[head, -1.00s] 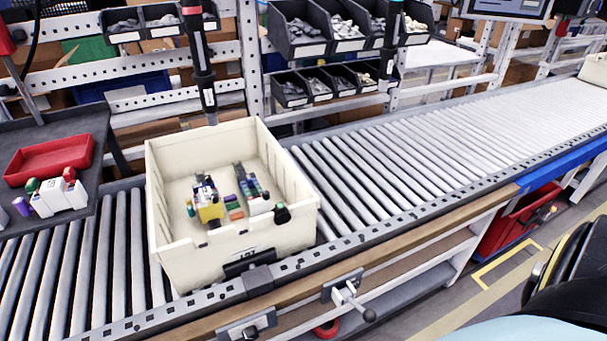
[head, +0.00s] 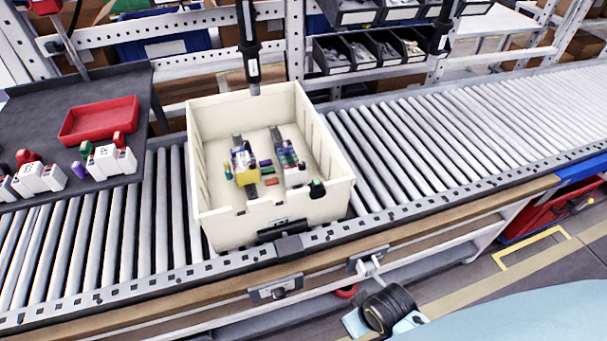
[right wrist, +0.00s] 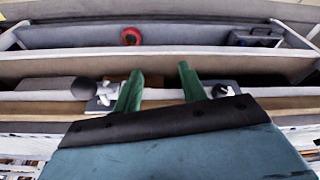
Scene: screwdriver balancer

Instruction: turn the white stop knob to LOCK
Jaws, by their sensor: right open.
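A white knob with a lever (head: 368,268) sits on a grey plate on the conveyor's front rail, right of the tote, partly hidden by my right arm. In the right wrist view the white knob (right wrist: 105,92) is at left, with a dark ball on its lever. A second plate bears a dark knob (head: 279,292), left of it in the head view; it also shows at right in the wrist view (right wrist: 222,90). My right gripper (right wrist: 160,70) has green fingers, spread and empty; the white knob lies beside the left finger. Contact cannot be told. My left gripper is not in view.
A cream tote (head: 230,225) with small coloured parts stands on the roller conveyor (head: 440,135). A grey side table (head: 30,115) holds a red tray (head: 98,121) and white devices. A red ring (right wrist: 131,36) lies below the rail. The rollers right of the tote are clear.

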